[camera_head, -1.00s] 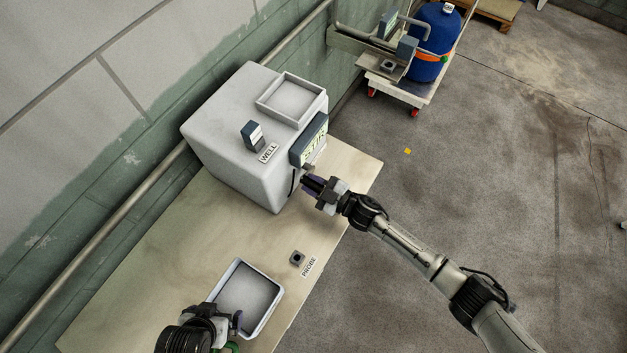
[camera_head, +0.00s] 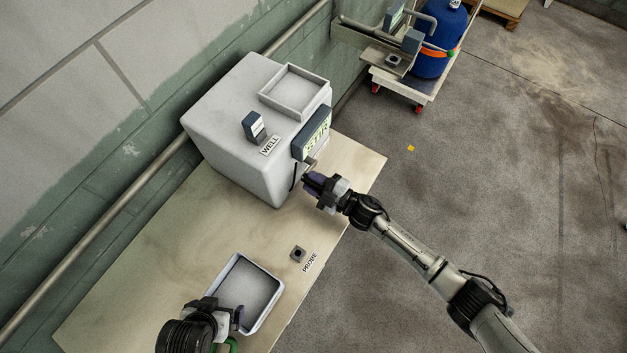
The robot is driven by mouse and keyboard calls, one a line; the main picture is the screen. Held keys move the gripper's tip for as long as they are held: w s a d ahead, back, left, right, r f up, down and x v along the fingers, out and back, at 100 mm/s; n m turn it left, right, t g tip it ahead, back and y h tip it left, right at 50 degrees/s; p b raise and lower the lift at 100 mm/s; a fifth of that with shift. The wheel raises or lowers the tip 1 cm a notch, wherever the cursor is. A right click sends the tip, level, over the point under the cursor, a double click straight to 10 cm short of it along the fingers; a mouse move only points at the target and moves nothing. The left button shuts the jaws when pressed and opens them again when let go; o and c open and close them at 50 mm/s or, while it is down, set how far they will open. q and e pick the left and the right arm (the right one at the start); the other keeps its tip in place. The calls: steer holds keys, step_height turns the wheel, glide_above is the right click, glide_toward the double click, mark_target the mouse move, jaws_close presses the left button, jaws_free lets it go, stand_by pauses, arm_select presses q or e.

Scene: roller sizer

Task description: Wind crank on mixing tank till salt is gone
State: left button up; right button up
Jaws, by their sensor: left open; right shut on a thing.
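The mixing tank (camera_head: 235,130) is a pale grey box on the bench, with a "STIR" panel (camera_head: 317,136) on its right-facing side. Below the panel is a small metal crank hub (camera_head: 311,162). My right gripper (camera_head: 312,183) is shut on the crank's dark purple handle (camera_head: 309,179), just outside that side of the tank. The fingers cover most of the handle. My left gripper (camera_head: 228,317) is open at the near edge of a shallow tray (camera_head: 271,309), apart from the tank. I cannot make out any salt from this view.
The tank top carries a square rimmed recess (camera_head: 297,111) and a small device by the "WELL" label (camera_head: 269,145). A cart with a blue drum (camera_head: 437,47) stands behind.

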steer(key=o, duration=0.9)
steer(key=v, duration=1.3)
steer(key=shift+s+d, duration=0.25)
steer(key=shift+d, duration=0.05)
